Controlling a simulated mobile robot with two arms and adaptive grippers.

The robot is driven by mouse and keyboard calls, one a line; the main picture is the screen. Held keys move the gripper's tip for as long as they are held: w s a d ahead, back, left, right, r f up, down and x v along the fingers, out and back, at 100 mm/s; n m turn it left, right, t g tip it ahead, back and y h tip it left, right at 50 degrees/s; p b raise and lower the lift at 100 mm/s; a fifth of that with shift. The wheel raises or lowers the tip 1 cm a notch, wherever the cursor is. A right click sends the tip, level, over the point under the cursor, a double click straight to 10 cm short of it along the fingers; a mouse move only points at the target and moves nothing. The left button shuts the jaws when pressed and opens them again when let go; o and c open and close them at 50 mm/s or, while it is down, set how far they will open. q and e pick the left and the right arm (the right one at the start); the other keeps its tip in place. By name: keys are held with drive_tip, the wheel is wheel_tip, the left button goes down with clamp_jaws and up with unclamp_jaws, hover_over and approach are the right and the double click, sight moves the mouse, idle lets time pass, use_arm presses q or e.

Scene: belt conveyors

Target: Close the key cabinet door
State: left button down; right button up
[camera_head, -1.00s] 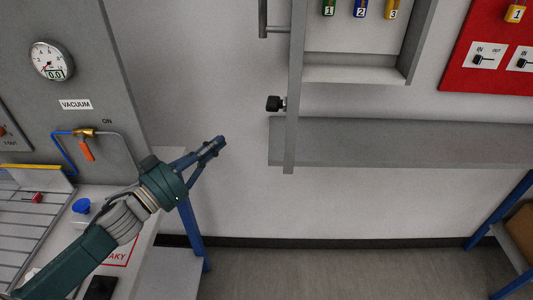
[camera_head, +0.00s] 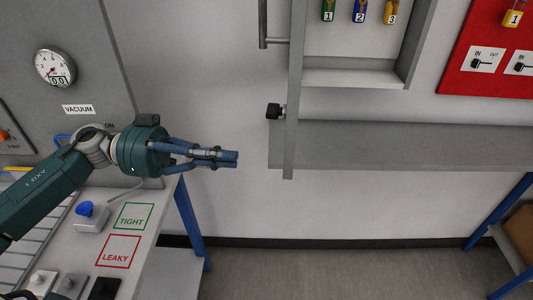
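The key cabinet (camera_head: 350,78) is at the top centre, with its inside showing. Its door (camera_head: 294,95) stands open at the cabinet's left side, seen nearly edge-on as a narrow grey panel. A bar handle (camera_head: 263,25) and a black knob (camera_head: 274,111) stick out from the door's left face. My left gripper (camera_head: 237,158) is left of and below the knob, apart from the door. Its blue fingers point right, and their tips look together with nothing between them. My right gripper is not in view.
Numbered tags (camera_head: 359,11) hang inside the cabinet. A grey shelf (camera_head: 400,145) runs below it. A red board (camera_head: 490,75) is on the right wall. A bench with TIGHT (camera_head: 132,216) and LEAKY (camera_head: 118,251) areas is at lower left. The floor (camera_head: 330,270) is clear in the middle.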

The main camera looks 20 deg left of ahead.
use_arm(q)
drive_tip(key=w+d+p, duration=0.1)
drive_tip(key=d+p, duration=0.1)
drive_tip(key=d, duration=0.6)
drive_tip(key=shift+w+p, duration=0.3)
drive_tip(key=shift+p, duration=0.1)
